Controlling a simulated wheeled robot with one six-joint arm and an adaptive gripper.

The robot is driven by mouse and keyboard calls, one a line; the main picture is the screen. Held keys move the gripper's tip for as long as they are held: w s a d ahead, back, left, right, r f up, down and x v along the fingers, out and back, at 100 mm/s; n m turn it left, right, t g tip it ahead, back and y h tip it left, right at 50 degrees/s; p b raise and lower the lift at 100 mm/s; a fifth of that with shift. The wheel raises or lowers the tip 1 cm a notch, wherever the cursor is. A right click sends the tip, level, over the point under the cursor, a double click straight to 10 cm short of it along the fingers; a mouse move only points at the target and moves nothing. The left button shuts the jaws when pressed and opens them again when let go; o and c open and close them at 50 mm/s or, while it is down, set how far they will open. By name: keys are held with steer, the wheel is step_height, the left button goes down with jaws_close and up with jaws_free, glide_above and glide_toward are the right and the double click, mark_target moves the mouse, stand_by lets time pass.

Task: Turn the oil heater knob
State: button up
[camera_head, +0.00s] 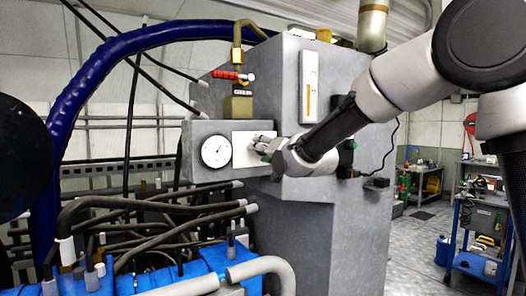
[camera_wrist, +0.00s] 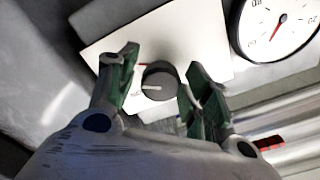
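The oil heater knob (camera_wrist: 160,82) is a dark round knob with a pale pointer line, set on a white plate (camera_wrist: 108,42) in the wrist view. My gripper (camera_wrist: 158,90) is open, with one green-padded finger on each side of the knob. A gap shows between the knob and each finger. In the head view my gripper (camera_head: 262,146) is in front of the plate's right side.
A round white gauge (camera_head: 216,151) sits left of the plate; it also shows in the wrist view (camera_wrist: 277,25). A red-handled valve (camera_head: 228,75) is above. Black hoses (camera_head: 150,210) and blue parts (camera_head: 200,280) lie below left. Shelving carts (camera_head: 480,225) stand at the far right.

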steer(key=c, duration=0.7)
steer(key=shift+n, duration=0.3)
steer(key=n, duration=0.4)
steer(key=shift+n, duration=0.3)
steer(key=n, duration=0.5)
steer(key=shift+n, duration=0.3)
steer(key=n, duration=0.6)
steer(key=shift+a, duration=0.1)
steer(key=n, duration=0.7)
steer(key=shift+s, duration=0.1)
steer(key=shift+f, duration=0.1)
